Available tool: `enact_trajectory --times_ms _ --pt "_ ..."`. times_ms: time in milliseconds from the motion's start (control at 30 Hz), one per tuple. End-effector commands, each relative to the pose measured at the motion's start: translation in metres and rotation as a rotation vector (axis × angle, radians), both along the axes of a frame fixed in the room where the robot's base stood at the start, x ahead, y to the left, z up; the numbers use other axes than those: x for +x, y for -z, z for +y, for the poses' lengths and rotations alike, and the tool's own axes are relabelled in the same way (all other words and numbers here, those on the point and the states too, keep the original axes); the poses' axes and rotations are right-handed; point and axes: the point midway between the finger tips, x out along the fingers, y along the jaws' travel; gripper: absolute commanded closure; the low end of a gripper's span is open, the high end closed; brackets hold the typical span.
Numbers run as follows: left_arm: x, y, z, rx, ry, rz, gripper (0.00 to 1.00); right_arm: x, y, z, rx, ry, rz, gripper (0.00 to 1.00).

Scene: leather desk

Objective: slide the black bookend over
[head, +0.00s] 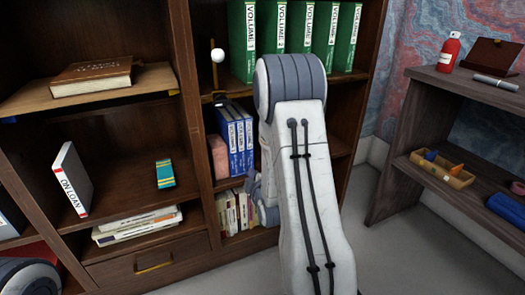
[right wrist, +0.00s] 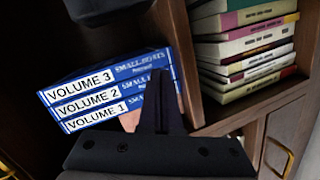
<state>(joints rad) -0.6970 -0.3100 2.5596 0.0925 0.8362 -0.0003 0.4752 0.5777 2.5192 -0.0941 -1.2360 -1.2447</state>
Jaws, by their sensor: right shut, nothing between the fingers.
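I cannot clearly pick out the black bookend. A dark, smooth shape (right wrist: 98,10) at the top of the right wrist view, beside the blue volumes, may be it. Three blue volumes (head: 236,140) stand on the middle shelf; they also show sideways in the right wrist view (right wrist: 85,100). A pinkish block (head: 217,157) stands against their left side. My right gripper (right wrist: 158,78) is shut and empty, its fingertips in front of the volumes' lower end. In the head view my right arm hides the shelf right of the volumes. My left gripper is out of view.
Several books (right wrist: 245,45) stand on the shelf below the volumes, and green volumes (head: 290,38) above. Upright wood panels bound this bay. A white "ON LOAN" book (head: 72,180) leans in the left bay. A side desk (head: 450,88) stands at the right.

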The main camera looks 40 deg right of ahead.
Motion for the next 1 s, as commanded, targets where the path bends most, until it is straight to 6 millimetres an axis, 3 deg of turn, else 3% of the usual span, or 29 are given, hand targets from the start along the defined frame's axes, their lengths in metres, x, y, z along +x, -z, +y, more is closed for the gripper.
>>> enact_trajectory --times_ms 33,133,367,800,1000 --pt "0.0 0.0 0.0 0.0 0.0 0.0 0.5 -0.004 -0.002 -0.015 -0.088 0.01 -0.027 1.0" --pt "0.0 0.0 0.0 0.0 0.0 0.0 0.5 -0.011 -0.012 -0.033 -0.247 0.025 -0.079 1.0" --pt "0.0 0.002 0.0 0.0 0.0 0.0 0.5 -0.018 -0.024 -0.05 -0.409 0.05 -0.126 1.0" --pt "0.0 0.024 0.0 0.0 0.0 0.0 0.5 0.046 -0.024 -0.083 -0.414 0.05 -0.132 1.0" --pt "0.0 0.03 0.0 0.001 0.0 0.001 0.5 0.064 -0.025 -0.092 -0.412 0.05 -0.129 1.0"
